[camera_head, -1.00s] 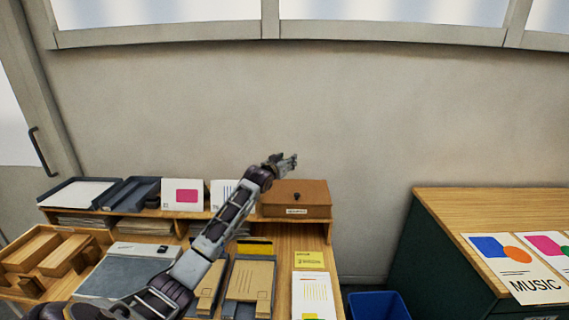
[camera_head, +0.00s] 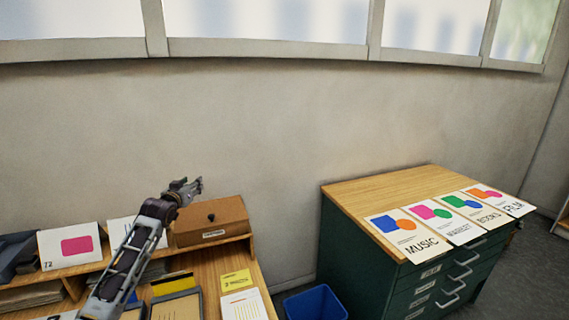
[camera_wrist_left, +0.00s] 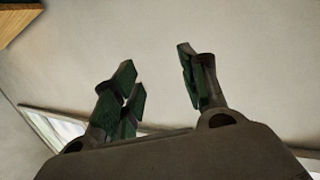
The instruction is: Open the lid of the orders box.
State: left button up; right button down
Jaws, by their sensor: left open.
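My left gripper (camera_head: 188,186) is above the left back part of the box in the head view, apart from the knob. In the left wrist view the left gripper (camera_wrist_left: 160,85) has its fingers spread with nothing between them, against the bare wall. My right gripper is not in view.
A green drawer cabinet (camera_head: 350,230) with several posters (camera_head: 405,235) on top stands to the right. A blue bin (camera_head: 315,303) is on the floor between it and the desk. A card with a pink patch (camera_head: 70,246) stands on the shelf. The wall is close behind.

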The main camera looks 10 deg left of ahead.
pick_arm(q)
jog(key=s+d+f+m+g+h, duration=0.1)
jog(key=s+d+f+m+g, duration=0.15)
jog(key=s+d+f, duration=0.75)
jog(key=s+d+f+m+g+h, duration=0.1)
jog(key=s+d+f+g, duration=0.3)
jog(key=s+d+f, duration=0.65)
jog(key=s+d+f+g, duration=0.2)
jog(key=s+f, duration=0.1)
jog(key=s, duration=0.5)
jog(key=s+d+f+g, duration=0.2)
jog(key=s+d, duration=0.1)
jog(key=s, duration=0.5)
jog(key=s+d+f+g, duration=0.2)
jog(key=s+f, duration=0.1)
jog(key=s, duration=0.5)
notch_tip(320, 180, down, 33)
jog(key=s+m+g, duration=0.1)
jog(key=s+g, duration=0.1)
jog(key=s, duration=0.1)
jog(key=s+a+f, duration=0.2)
jog(key=s+f, duration=0.8)
jog(key=s, duration=0.1)
jog(key=s+a+f, duration=0.2)
jog(key=s+f, duration=0.7)
jog(key=s, duration=0.2)
jog(key=shift+f+g+h, duration=0.3)
jog(key=shift+f+g, duration=0.05)
jog(key=shift+g, duration=0.1)
jog(key=shift+w, duration=0.15)
